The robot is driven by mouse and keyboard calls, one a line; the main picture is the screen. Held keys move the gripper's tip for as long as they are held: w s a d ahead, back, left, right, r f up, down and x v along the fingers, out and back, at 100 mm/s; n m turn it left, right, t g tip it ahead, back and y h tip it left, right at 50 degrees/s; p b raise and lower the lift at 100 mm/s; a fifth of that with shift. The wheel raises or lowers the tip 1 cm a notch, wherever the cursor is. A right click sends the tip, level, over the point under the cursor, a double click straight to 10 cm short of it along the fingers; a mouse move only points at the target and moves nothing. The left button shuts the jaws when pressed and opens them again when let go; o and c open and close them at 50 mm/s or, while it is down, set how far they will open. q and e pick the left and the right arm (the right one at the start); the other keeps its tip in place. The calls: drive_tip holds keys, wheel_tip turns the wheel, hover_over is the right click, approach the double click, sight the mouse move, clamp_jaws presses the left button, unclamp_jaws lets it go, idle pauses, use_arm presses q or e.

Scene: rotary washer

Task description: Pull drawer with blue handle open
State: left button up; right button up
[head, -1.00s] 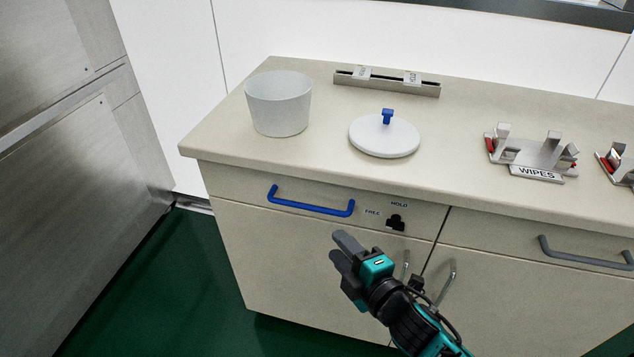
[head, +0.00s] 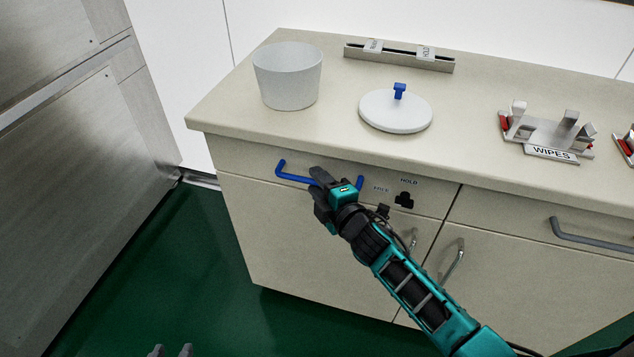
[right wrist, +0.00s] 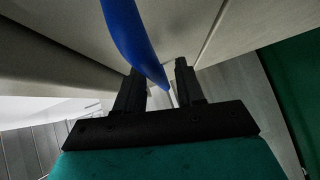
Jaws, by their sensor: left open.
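The blue handle (head: 292,178) is a bar on the top left drawer (head: 240,158) of the beige cabinet. The drawer front sits flush and closed. My right gripper (head: 316,182) is at the handle's middle and hides part of it. In the right wrist view the blue handle (right wrist: 138,45) runs down between my right gripper's two fingers (right wrist: 158,80). A gap shows between the handle and the right-hand finger, so the jaws look open around it. My left gripper (head: 171,351) is open and empty, its fingertips just showing at the bottom edge over the green floor.
A black latch (head: 404,200) with HOLD and FREE labels is right of the handle. A white bin (head: 288,76), a round lid (head: 396,111) and a WIPES holder (head: 548,138) stand on the counter. A grey handle (head: 590,240) is further right. Floor in front is clear.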

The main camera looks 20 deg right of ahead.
drive_tip(key=shift+w+a, duration=0.15)
drive_tip(key=shift+w, duration=0.3)
clamp_jaws()
idle(0.4)
